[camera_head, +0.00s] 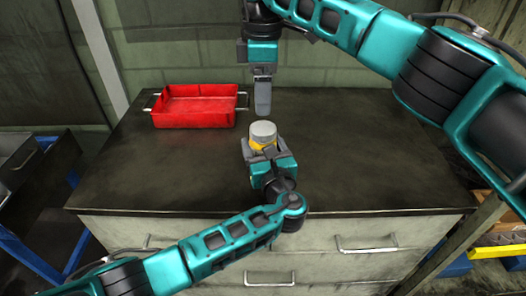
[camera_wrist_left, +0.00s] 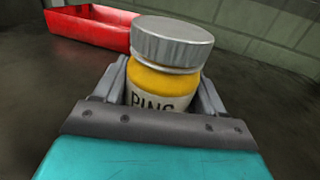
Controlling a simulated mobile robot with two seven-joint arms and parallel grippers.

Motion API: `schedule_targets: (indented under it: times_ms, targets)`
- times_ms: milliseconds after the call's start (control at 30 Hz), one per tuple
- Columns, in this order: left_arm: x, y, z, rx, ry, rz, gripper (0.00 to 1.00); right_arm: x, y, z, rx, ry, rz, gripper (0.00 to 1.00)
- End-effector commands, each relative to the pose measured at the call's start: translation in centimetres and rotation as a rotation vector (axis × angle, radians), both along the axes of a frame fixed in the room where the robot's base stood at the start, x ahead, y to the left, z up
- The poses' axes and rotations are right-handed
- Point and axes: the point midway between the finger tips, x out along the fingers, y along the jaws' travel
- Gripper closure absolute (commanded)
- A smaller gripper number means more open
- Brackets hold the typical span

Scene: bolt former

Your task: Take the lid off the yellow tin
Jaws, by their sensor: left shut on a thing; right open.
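The yellow tin (camera_wrist_left: 155,84) stands upright between the fingers of my left gripper in the left wrist view, with part of a dark-lettered label showing. My left gripper (camera_head: 262,148) is shut on the tin's body, and its fingers hide the tin's sides. The grey metal lid (camera_wrist_left: 172,42) sits on top of the tin; it also shows in the head view (camera_head: 263,130). My right gripper (camera_head: 262,100) points down above and behind the tin, apart from the lid. It is open and empty, though its fingers overlap in the head view.
A red tray (camera_head: 196,120) with metal handles stands at the back left of the dark worktop (camera_head: 370,150). The worktop is clear to the right of the tin. Drawers with metal handles (camera_head: 366,246) are below its front edge. A wall is behind.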

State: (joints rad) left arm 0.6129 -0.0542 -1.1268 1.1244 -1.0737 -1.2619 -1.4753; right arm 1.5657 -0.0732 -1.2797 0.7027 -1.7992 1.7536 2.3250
Motion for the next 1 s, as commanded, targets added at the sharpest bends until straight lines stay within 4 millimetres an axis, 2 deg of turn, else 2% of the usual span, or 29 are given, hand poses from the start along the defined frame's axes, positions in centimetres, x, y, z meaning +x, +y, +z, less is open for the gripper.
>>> schedule_targets:
  times_ms: [67,600,900,1000]
  targets:
    - [-0.02,-0.01,-0.02,0.0,0.0,0.0,0.47,0.0,0.0,0.0,0.0,0.0,0.0,0.18]
    - [-0.03,-0.01,-0.04,0.0,0.001,0.0,0.98,-0.04,0.08,-0.02,0.002,0.001,-0.033,0.18]
    - [-0.03,-0.01,-0.04,0.001,0.001,0.0,1.0,-0.05,0.09,-0.03,0.002,0.001,-0.333,0.18]
    - [-0.03,-0.01,-0.05,0.001,0.001,0.0,1.0,-0.05,0.03,-0.38,0.001,0.002,-0.384,0.18]
